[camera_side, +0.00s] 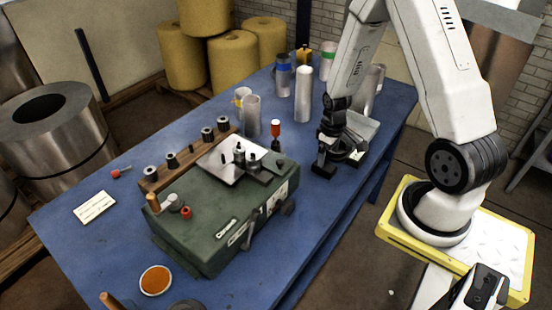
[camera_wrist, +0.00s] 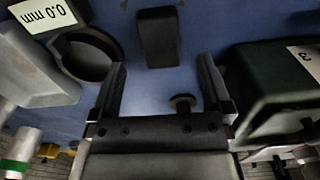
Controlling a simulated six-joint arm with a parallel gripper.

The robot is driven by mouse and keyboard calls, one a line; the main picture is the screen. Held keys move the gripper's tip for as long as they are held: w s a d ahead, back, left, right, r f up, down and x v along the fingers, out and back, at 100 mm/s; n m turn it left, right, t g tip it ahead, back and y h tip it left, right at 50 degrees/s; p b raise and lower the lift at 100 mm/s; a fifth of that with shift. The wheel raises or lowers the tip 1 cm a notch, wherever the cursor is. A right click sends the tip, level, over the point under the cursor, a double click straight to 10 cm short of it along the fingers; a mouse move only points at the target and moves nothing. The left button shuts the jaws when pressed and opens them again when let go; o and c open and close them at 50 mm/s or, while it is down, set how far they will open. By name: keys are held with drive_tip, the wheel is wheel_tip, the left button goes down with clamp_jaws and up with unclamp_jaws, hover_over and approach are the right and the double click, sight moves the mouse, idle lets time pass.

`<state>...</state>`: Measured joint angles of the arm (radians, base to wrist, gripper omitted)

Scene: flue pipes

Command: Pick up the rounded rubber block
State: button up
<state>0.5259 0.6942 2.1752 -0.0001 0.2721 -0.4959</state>
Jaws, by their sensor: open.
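A dark, nearly black block (camera_wrist: 158,37) with rounded edges lies on the blue table in the wrist view. I take it to be the rounded rubber block. It sits beyond my fingertips, roughly centred between them. In the side view it appears as a dark block (camera_side: 323,171) just below my gripper (camera_side: 325,152). My gripper also shows in the wrist view (camera_wrist: 160,68), with its two dark fingers spread apart and nothing held between them. I cannot tell the exact height of the fingertips above the table.
A green machine (camera_side: 225,215) stands close to the block; its corner (camera_wrist: 280,85) is right of my fingers in the wrist view. A grey gauge with a dark ring (camera_wrist: 85,55) is close on the left. Metal pipes (camera_side: 303,95) stand at the table's back.

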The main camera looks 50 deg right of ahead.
sight(326, 166)
drive_tip(key=shift+f, duration=0.3)
drive_tip(key=shift+f, duration=0.1)
drive_tip(key=shift+w+f, duration=0.1)
drive_tip(key=shift+f, duration=2.4)
clamp_jaws()
drive_tip(key=shift+r, duration=0.2)
drive_tip(key=shift+r, duration=4.85)
